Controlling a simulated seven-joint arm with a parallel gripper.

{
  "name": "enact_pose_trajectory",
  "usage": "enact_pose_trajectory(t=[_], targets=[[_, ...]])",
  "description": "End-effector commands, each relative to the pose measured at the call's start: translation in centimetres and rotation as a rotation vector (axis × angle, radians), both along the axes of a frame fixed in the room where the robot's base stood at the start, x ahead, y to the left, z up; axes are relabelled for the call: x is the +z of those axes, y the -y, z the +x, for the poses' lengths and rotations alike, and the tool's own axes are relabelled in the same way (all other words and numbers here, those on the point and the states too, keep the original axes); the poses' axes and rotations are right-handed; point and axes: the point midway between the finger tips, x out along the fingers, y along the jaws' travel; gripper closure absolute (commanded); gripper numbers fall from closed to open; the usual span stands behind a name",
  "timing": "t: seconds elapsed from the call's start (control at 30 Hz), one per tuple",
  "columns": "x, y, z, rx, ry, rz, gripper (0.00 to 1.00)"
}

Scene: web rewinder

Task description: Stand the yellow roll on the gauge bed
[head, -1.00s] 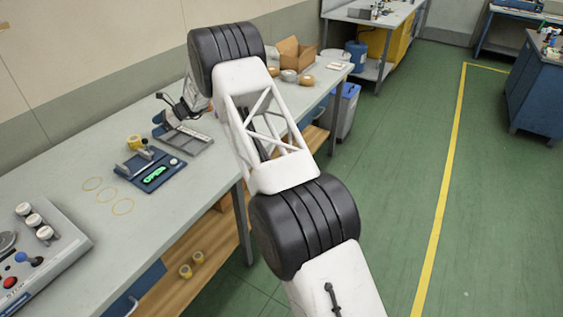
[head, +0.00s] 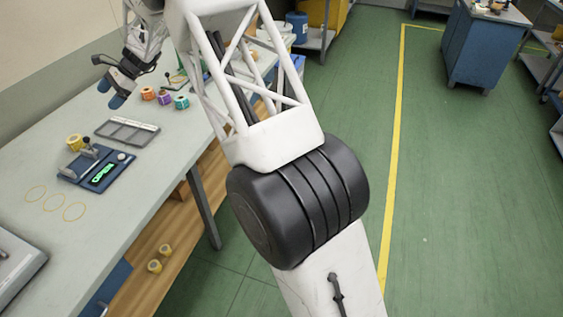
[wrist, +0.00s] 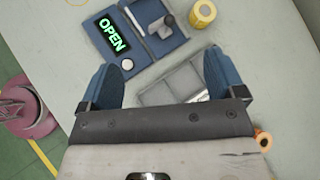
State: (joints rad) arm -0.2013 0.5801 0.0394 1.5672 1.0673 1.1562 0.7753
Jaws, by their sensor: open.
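The yellow roll (head: 75,142) stands on the bench beside the gauge, at its back left in the head view. It also shows in the wrist view (wrist: 203,14). The gauge (head: 98,168) has a dark blue base, a small lever clamp and a green display; in the wrist view the gauge base (wrist: 145,62) shows the display reading OPEN. No roll shows on its bed. My gripper (head: 110,92) is open and empty, with blue fingertips, above the bench. In the wrist view my gripper (wrist: 159,68) points toward the grey tray and the gauge, apart from the yellow roll.
A grey compartment tray (head: 127,132) lies beyond the gauge. An orange roll (head: 148,93), a purple roll (head: 165,97) and a green roll (head: 181,102) stand past it. Yellow rings (head: 54,202) mark the near bench. Two yellow rolls (head: 154,266) sit on the lower shelf.

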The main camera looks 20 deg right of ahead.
Motion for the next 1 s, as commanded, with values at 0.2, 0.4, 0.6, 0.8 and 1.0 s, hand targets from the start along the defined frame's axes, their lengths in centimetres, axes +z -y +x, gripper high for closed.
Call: enact_pose_trajectory(t=[0.2, 0.4, 0.6, 0.8, 1.0], targets=[[3.8, 3.3, -4.1, 0.054, 0.085, -0.063, 0.11], [6.6, 6.1, -8.0, 0.107, 0.160, -0.124, 0.11], [9.2, 8.9, -12.2, 0.163, 0.233, -0.185, 0.11], [11.3, 11.7, -16.5, 0.221, 0.304, -0.247, 0.11], [13.0, 14.4, -21.0, 0.282, 0.369, -0.310, 0.11]])
